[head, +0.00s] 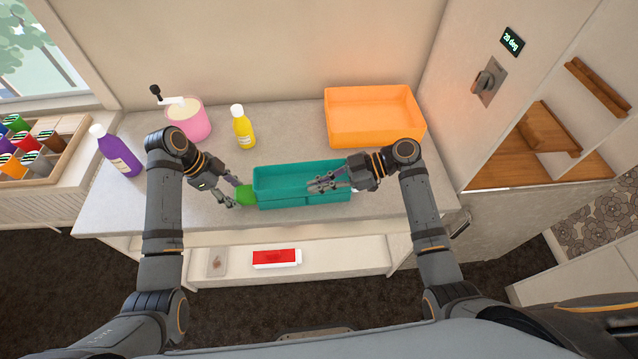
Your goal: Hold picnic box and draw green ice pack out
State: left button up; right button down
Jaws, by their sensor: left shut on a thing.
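The teal picnic box (285,203) stands on the counter in the middle of the head view. The green ice pack (246,196) shows at the box's left end, mostly outside it; how much is still inside I cannot tell. My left gripper (240,197) is shut on the green ice pack from the left. My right gripper (318,184) reaches in from the right, with its fingers over the right part of the box. I cannot tell whether its fingers are open or touch the box.
An orange tray (374,138) stands behind the box to the right. A yellow bottle (243,130), a pink pot with a crank (190,121) and a purple bottle (119,155) stand at the back and left. A red-and-white box (275,258) lies on the shelf below the counter (400,215).

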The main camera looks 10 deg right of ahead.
pick_arm(q)
jog(key=shift+a, duration=6.7)
pick_arm(e)
jog(key=c, duration=1.4)
grip_release()
jog(key=shift+c, duration=0.2)
jog(key=v, duration=1.2)
jog(key=shift+f, duration=0.1)
